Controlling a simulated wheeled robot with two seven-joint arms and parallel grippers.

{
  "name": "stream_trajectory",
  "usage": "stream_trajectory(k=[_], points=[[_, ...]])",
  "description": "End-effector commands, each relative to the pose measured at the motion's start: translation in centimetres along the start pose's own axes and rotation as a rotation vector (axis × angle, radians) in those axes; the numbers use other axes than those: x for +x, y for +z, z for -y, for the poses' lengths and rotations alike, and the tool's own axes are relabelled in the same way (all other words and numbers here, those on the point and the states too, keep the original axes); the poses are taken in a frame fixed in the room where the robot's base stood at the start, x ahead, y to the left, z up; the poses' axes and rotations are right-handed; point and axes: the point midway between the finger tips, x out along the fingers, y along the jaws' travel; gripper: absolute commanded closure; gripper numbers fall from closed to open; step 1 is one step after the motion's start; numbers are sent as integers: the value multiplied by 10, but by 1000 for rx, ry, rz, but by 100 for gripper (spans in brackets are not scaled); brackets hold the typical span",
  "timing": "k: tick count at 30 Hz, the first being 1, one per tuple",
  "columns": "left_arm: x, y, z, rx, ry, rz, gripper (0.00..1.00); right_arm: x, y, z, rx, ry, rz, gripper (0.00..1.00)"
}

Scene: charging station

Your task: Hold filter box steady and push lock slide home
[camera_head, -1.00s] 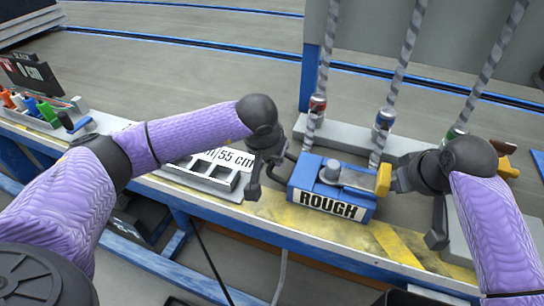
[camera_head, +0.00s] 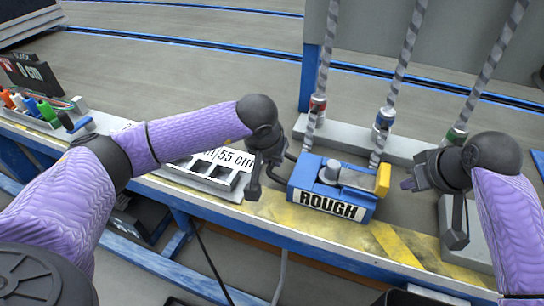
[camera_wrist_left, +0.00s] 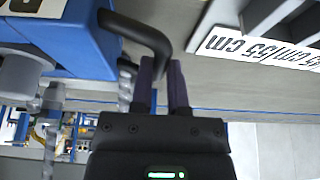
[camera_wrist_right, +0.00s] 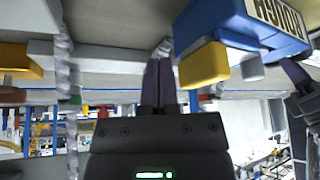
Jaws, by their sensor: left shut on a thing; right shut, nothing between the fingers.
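The blue filter box (camera_head: 302,176), labelled ROUGH, sits upright on the bench. Its lock slide is a grey plate on top with a yellow end block (camera_head: 383,180) at the box's right edge; the block also shows in the right wrist view (camera_wrist_right: 204,66). My left gripper (camera_head: 276,158) is shut on the black handle (camera_wrist_left: 142,36) at the box's left side. My right gripper (camera_head: 407,184) is shut and empty, to the right of the yellow block with a clear gap between them. How far the slide is seated is hard to tell.
A grey slotted tray (camera_head: 205,172) with a 55 cm label lies left of the box. Striped hoses (camera_head: 400,70) hang behind it, with a grey rail (camera_head: 345,140) below. Yellow-black striping (camera_head: 400,245) marks the bench's front edge. Coloured bottles (camera_head: 35,108) stand far left.

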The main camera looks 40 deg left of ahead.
Motion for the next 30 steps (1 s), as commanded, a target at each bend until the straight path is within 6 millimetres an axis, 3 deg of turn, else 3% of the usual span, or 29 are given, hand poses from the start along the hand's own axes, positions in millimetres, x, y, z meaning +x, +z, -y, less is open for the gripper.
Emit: stream_trajectory(k=[15, 25, 26, 30], points=[[0, 0, 0, 0, 1, 0, 100, -51, -28, 1, -2, 0, -2, 100], [0, 0, 0, 0, 1, 0, 100, -59, -32, 1, -1, 0, -1, 100], [0, 0, 0, 0, 1, 0, 78, -59, -32, 1, -1, 0, -1, 100], [0, 0, 0, 0, 0, 0, 49, -58, -32, 0, -1, 0, -1, 100]])
